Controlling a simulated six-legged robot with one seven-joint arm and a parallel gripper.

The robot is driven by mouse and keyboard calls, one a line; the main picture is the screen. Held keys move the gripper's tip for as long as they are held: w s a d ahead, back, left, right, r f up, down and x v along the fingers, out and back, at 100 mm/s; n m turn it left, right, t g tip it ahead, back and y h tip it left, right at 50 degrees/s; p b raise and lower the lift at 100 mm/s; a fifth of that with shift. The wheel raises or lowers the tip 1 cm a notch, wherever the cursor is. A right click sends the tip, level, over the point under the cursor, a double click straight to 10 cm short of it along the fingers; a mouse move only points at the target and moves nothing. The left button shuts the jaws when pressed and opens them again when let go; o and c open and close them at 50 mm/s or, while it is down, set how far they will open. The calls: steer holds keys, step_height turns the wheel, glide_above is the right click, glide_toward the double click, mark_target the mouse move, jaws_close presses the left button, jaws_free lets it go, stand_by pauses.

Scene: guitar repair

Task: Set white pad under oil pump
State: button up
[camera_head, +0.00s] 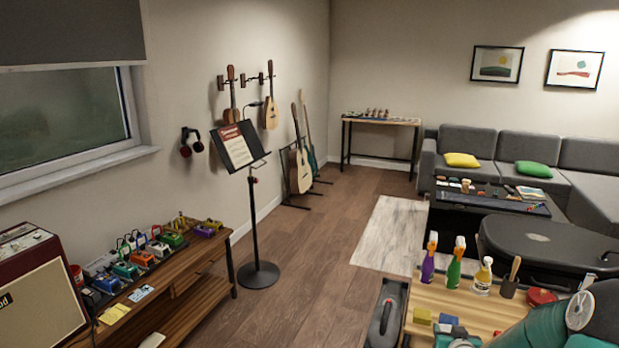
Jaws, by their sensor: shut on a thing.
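My teal and dark arm, with a pale round joint, fills the lower right corner and covers part of the bench. My gripper is outside the picture, so what it holds is hidden.
A purple spray bottle (429,260) and a green one (455,264) stand left of the clear bottle. A dark brush holder (509,288) and a red tin (541,297) stand to its right. A black guitar case (540,245) lies behind. Wooden floor (310,260) is open at centre.

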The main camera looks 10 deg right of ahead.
steer(key=a+f+n+y, duration=0.2)
steer(key=a+f, duration=0.2)
steer(key=a, duration=1.1)
steer(key=a+f+n+t+y, duration=0.1)
steer(key=a+f, duration=0.4)
steer(key=a, duration=1)
steer(key=shift+a+n+y, duration=0.15)
steer(key=shift+n+y, duration=0.35)
steer(key=shift+y, duration=0.3)
